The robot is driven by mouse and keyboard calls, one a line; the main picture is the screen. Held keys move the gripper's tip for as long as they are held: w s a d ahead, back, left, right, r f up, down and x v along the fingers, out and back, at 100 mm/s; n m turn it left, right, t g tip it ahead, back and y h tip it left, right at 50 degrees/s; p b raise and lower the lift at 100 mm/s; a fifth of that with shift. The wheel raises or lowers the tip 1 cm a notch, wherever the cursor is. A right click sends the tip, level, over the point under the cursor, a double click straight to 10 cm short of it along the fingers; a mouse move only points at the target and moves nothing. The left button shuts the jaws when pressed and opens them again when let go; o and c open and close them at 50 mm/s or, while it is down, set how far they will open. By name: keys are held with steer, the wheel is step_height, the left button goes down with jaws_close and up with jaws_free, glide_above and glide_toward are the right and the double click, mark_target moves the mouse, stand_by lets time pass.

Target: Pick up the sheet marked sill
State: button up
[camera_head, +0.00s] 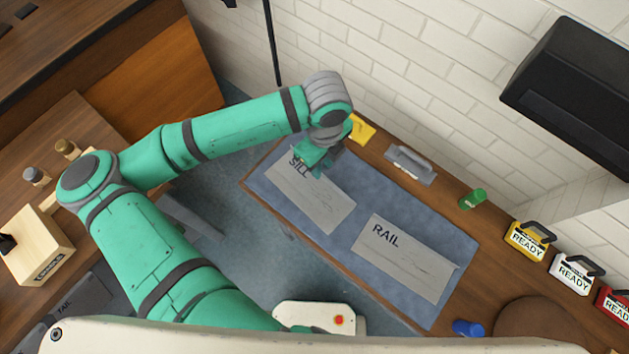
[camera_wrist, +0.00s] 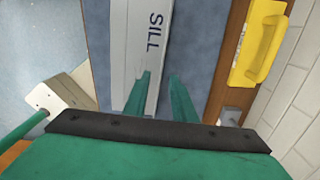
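The sheet marked SILL (camera_head: 318,200) is a pale grey flat piece on the blue mat (camera_head: 395,203), to the left of a similar sheet marked RAIL (camera_head: 408,266). My gripper (camera_head: 318,166) is over the lettered end of the SILL sheet and hides part of it in the head view. In the wrist view the SILL sheet (camera_wrist: 134,45) runs up the picture. The height above the sheet is unclear.
A yellow handled tool (camera_wrist: 259,42) lies right of the mat in the wrist view. A grey handled tool (camera_head: 410,165), a green object (camera_head: 473,198) and boxes marked READY (camera_head: 527,240) line the wall side. A blue object (camera_head: 468,328) is near the bottom right.

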mark_target(312, 184)
steer(key=shift+w+f, duration=0.1)
steer(key=shift+f, duration=1.75)
jaws_close()
steer(key=shift+w, duration=0.1)
